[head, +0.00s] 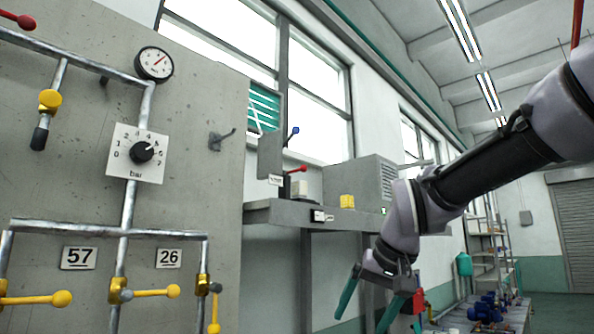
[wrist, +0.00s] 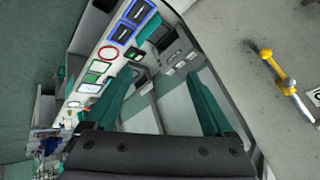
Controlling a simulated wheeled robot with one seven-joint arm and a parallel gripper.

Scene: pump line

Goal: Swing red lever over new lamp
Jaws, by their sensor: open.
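A small lever with a red tip (head: 298,169) stands on the grey shelf (head: 270,212) beside the wall panel in the head view, with a pale block (head: 299,187) close by. Another red-ended handle (head: 18,19) is at the upper left, on the pipework. No lamp can be made out with certainty; a tiny green spot (head: 383,210) shows at the shelf's right end. My gripper (head: 368,308) is open and empty, its teal fingers pointing down, below and right of the shelf. The fingers also show in the wrist view (wrist: 158,103), apart with nothing between them.
The concrete panel (head: 200,90) at left carries pipes, a gauge (head: 154,64), a dial (head: 142,151) and several yellow levers. A blue-tipped lever (head: 293,132) rises behind the shelf. A grey cabinet (head: 357,184) and a yellow block (head: 347,201) are on the shelf.

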